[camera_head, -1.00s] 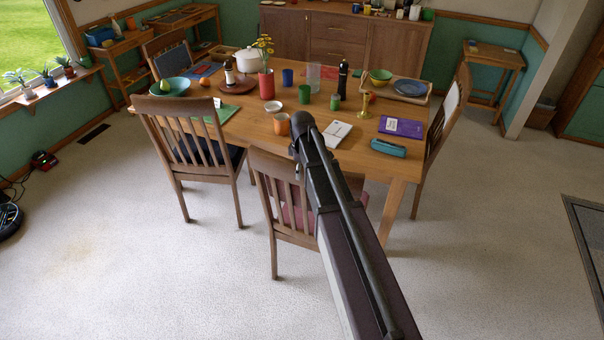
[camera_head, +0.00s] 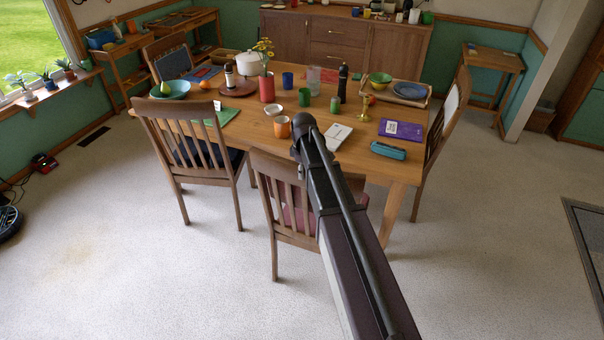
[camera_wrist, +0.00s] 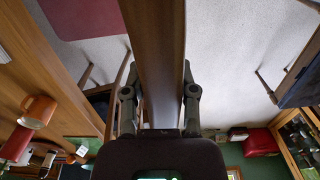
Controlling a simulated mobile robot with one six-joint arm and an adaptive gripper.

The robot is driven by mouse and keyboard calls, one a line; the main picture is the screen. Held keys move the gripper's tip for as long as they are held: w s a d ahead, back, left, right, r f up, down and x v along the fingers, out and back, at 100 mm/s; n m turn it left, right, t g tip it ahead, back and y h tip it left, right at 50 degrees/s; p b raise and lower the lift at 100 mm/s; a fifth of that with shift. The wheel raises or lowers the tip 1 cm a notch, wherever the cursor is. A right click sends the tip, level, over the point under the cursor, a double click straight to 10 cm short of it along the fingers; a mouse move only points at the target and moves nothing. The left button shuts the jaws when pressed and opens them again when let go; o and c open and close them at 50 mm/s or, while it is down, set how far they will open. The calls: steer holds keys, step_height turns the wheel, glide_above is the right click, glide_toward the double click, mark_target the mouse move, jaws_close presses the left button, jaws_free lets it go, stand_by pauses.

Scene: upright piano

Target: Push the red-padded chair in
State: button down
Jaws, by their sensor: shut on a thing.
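The red-padded chair (camera_head: 270,207) stands upright at the near side of the dining table (camera_head: 210,133), its slatted wooden back toward me. The back's top lies against the table's near edge in the head view; any gap is unclear. Part of the red seat pad (camera_head: 291,218) shows between the slats, and it also appears in the wrist view (camera_wrist: 82,14). My gripper (camera_wrist: 160,100) is shut on the wooden top rail (camera_wrist: 156,50) of the chair back, one finger on each side.
A dark-seated chair (camera_head: 190,140) stands to the left, and another chair (camera_head: 446,125) at the table's right end. An orange mug (camera_head: 282,127) and a white booklet (camera_head: 337,136) lie near the table's front edge. The carpet around my chair is clear.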

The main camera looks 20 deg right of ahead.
steer(key=w+d, duration=0.7)
steer(key=w, duration=0.3)
steer(key=w+d, duration=0.8)
steer(key=w, duration=0.3)
steer(key=shift+w+d, duration=0.25)
steer(key=shift+c, duration=2)
jaws_free()
steer(key=shift+s+a, duration=0.1)
steer(key=shift+s, duration=0.1)
steer(key=s+a, duration=0.5)
steer(key=s, duration=0.2)
steer(key=s+a, duration=0.5)
steer(key=s, duration=0.2)
steer(key=s+a, duration=0.6)
steer(key=s, duration=0.2)
steer(key=shift+s, duration=0.1)
steer(key=shift+r+p, duration=0.5)
steer(key=shift+p, duration=0.05)
steer(key=r+p, duration=1.1)
steer(key=shift+w+r, duration=0.2)
steer(key=shift+r, duration=0.05)
